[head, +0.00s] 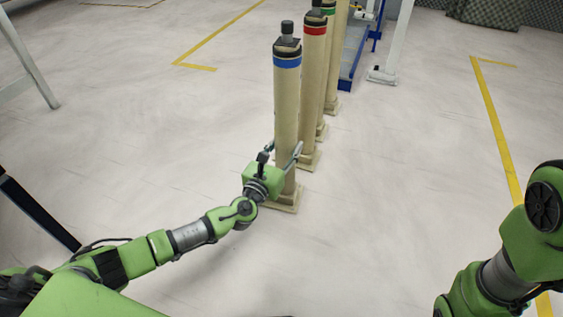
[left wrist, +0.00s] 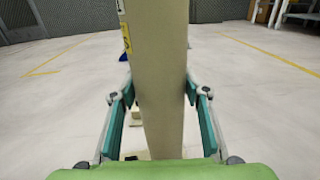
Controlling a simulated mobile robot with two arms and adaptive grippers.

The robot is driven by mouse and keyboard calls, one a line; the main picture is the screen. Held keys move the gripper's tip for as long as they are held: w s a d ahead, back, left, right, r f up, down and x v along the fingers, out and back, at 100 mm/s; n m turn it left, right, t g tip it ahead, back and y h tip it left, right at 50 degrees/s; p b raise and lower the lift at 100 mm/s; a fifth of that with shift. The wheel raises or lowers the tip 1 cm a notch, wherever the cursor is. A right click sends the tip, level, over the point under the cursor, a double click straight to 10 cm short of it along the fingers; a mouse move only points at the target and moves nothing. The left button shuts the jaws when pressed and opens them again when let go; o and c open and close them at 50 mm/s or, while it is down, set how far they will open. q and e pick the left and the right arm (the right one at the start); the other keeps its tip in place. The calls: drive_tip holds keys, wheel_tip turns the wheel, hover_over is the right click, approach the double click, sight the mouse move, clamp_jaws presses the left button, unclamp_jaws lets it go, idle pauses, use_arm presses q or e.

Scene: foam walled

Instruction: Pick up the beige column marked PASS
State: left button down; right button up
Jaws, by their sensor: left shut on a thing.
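The nearest beige column (head: 286,110), with a blue band and a dark cap, stands upright at the front of a row. My left gripper (head: 282,152) is shut on its lower part, with one finger on each side. The column (left wrist: 158,75) also fills the middle of the left wrist view between the teal finger pads. A yellow label (left wrist: 126,38) shows edge-on there; I cannot read any PASS mark. The column's square base (head: 284,203) appears at floor level; I cannot tell whether it touches. My right arm shows at the right, but its gripper is out of view.
Close behind stand a red-banded column (head: 313,80), a green-banded column (head: 330,50) and another beige column. A blue-framed structure (head: 352,55) and a white post (head: 396,45) stand beyond. The floor to the left and right of the row is mostly clear.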

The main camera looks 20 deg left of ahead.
use_arm(q)
drive_tip(key=shift+w+r, duration=0.1)
drive_tip(key=shift+r, duration=0.25)
